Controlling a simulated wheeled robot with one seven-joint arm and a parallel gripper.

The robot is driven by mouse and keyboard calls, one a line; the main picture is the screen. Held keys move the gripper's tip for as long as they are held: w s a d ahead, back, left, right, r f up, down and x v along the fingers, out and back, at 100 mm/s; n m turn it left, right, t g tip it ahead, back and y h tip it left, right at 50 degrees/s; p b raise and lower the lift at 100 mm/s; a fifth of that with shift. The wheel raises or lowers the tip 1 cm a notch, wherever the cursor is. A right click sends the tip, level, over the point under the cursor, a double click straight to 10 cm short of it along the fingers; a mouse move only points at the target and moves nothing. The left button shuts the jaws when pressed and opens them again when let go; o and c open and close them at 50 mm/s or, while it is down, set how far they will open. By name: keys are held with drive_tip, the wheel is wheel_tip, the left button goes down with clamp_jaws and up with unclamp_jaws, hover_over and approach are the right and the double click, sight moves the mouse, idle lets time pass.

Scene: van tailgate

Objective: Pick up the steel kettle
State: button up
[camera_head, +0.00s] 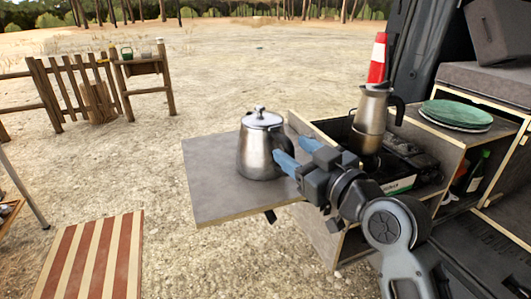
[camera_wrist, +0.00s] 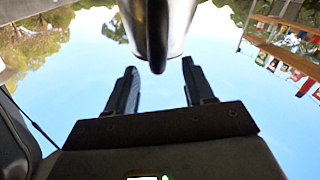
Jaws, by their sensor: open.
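The steel kettle (camera_head: 256,150) stands upright on the grey fold-out shelf (camera_head: 208,185) in the head view. It has a lid with a knob and a dark handle on its right side. My gripper (camera_head: 286,155) is at the kettle's right, at handle height, with its blue fingers pointing at it. In the wrist view my gripper (camera_wrist: 158,85) is open, its two fingers apart. The kettle's steel body (camera_wrist: 178,25) and dark handle (camera_wrist: 157,45) show at the top, the handle between and just beyond the fingertips. Part of the handle is hidden by the fingers in the head view.
A moka pot (camera_head: 370,120) stands on the stove (camera_head: 405,160) right of the shelf, close to my arm. Green plates (camera_head: 456,114) lie on the cabinet at right. A red and white cone (camera_head: 377,60) is behind. The shelf's left part is clear.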

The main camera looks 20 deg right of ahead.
sight(269, 148)
drive_tip(key=w, duration=0.3)
drive_tip(key=w+p, duration=0.1)
drive_tip(key=w, duration=0.1)
drive_tip(key=shift+a+r, duration=0.15)
drive_tip(key=shift+a, duration=0.25)
clamp_jaws()
idle(1.0)
